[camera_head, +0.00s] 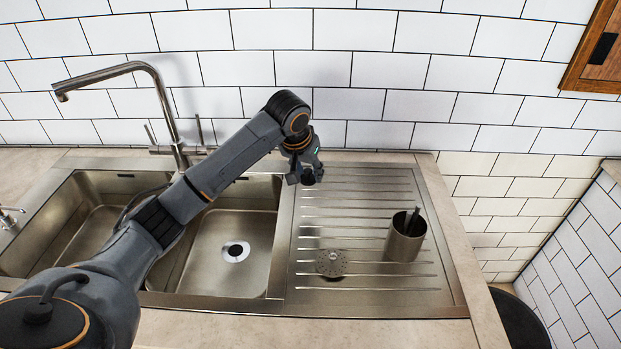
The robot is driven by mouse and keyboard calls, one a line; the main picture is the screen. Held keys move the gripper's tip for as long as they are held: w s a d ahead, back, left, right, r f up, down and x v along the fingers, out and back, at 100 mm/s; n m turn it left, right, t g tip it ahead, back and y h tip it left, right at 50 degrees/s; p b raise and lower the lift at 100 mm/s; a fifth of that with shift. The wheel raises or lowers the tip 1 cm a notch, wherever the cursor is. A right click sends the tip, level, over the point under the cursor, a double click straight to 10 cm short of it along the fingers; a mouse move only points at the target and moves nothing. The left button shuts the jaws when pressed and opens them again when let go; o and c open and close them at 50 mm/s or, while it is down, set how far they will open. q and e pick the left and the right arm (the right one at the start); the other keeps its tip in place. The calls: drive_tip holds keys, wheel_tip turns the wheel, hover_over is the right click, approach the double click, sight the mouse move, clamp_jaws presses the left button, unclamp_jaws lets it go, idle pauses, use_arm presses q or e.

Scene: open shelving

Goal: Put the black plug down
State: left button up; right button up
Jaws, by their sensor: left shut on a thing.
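My left gripper (304,177) is over the back left part of the ribbed steel drainboard (375,293), near the edge of the right basin. It is shut on the black plug, which is small and dark against the dark fingers, so its outline is hard to make out. I cannot tell whether the plug touches the drainboard. My right gripper is not in view.
A steel cup (404,242) with a dark utensil in it stands on the drainboard's right. A round perforated strainer (331,263) lies at its front left. The faucet (160,100) rises behind two empty basins. The drainboard's middle is clear.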

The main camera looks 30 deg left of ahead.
use_arm(q)
drive_tip(key=s+d+r, duration=0.1)
drive_tip(key=s+d, duration=0.5)
drive_tip(key=s, duration=0.2)
drive_tip(key=s+d+r+b, duration=0.1)
drive_tip(key=s+d, duration=0.5)
drive_tip(key=s, duration=0.2)
drive_tip(key=shift+s+r+m, duration=0.15)
drive_tip(key=shift+s+m, duration=0.15)
drive_tip(key=shift+s, duration=0.05)
